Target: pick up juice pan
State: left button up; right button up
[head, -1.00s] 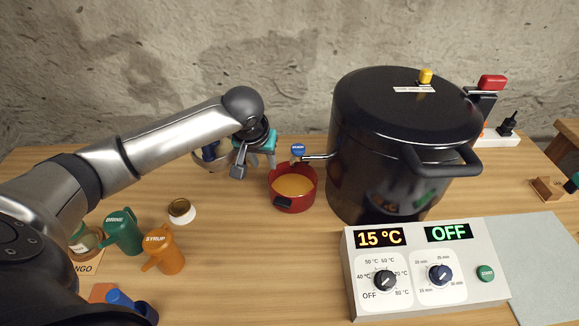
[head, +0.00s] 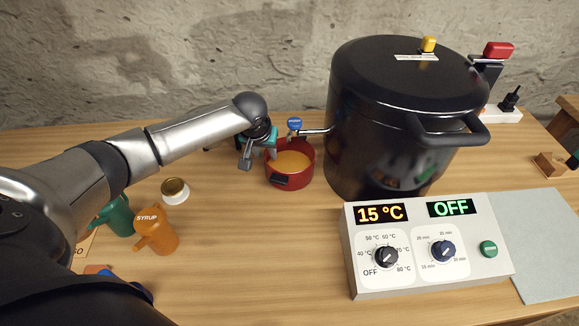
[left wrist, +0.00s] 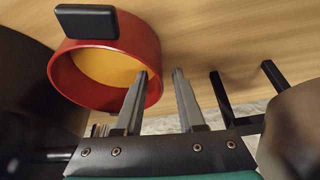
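The juice pan (head: 304,176) is a small red pot with orange-yellow juice (head: 291,160) in it. It stands on the table beside the big black pot, with a black handle (head: 287,181) facing me. My left gripper (head: 248,158) is at its left side. In the left wrist view the fingers of the left gripper (left wrist: 160,78) are apart with nothing clamped. One finger overlaps the rim of the pan (left wrist: 152,50) and the other lies outside it; contact cannot be told.
The black pot (head: 385,130) has a spout with a blue tap (head: 294,124) close above the pan. A control box (head: 425,275) stands in front. An orange syrup jug (head: 158,236), a green jug (head: 116,216) and a jar lid (head: 174,190) are at left. The front middle table is clear.

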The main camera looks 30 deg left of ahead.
aim_at(268, 158)
pick_arm(q)
jog(key=x, duration=0.2)
jog(key=b+x, duration=0.1)
jog(key=x, duration=0.1)
jog(key=shift+s+d+f, duration=0.1)
jog(key=shift+s+d, duration=0.1)
grip_shut()
dwell(1.2)
jog(key=shift+w, duration=0.1)
